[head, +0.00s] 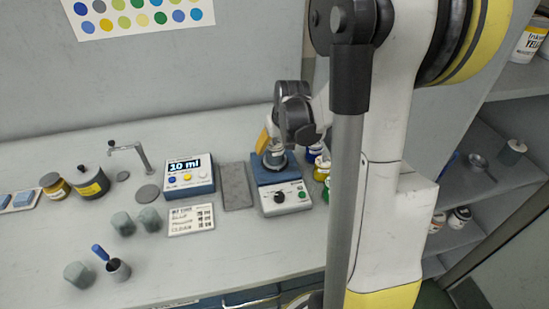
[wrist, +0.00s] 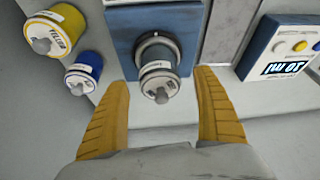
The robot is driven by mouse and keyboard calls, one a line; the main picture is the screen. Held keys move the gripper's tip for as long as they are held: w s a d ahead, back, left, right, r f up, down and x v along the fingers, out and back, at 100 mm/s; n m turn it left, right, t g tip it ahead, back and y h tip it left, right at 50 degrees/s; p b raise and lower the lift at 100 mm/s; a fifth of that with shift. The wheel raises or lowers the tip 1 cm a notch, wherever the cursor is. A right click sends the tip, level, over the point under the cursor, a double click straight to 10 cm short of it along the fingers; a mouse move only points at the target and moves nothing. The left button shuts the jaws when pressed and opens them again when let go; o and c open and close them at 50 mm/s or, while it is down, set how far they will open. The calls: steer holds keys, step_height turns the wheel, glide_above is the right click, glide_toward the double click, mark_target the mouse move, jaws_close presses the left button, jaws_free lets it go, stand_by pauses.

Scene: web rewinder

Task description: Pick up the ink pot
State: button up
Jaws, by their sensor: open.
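An ink pot with a white lid and a grey knob (wrist: 158,76) stands on a blue device (wrist: 120,42) in the wrist view. In the head view, the same pot (head: 274,158) shows on the blue device with a control panel (head: 283,199), partly hidden under my gripper. My gripper (wrist: 162,80) is open, with one yellow finger to each side of the pot in the wrist view. Gaps show between the fingers and the pot. In the head view my gripper (head: 273,143) is above the device, mostly hidden by its own wrist.
A yellow pot (wrist: 56,32) and a blue pot (wrist: 84,70) stand close beside the device. A "10 ml" display box (head: 188,176) and a grey plate (head: 236,186) are left of it.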

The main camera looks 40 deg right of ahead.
steer(key=b+x, duration=0.1)
steer(key=x, duration=0.2)
steer(key=shift+f, duration=0.15)
steer(key=shift+c, duration=0.3)
steer(key=c, duration=1.4)
steer(key=shift+r, duration=0.25)
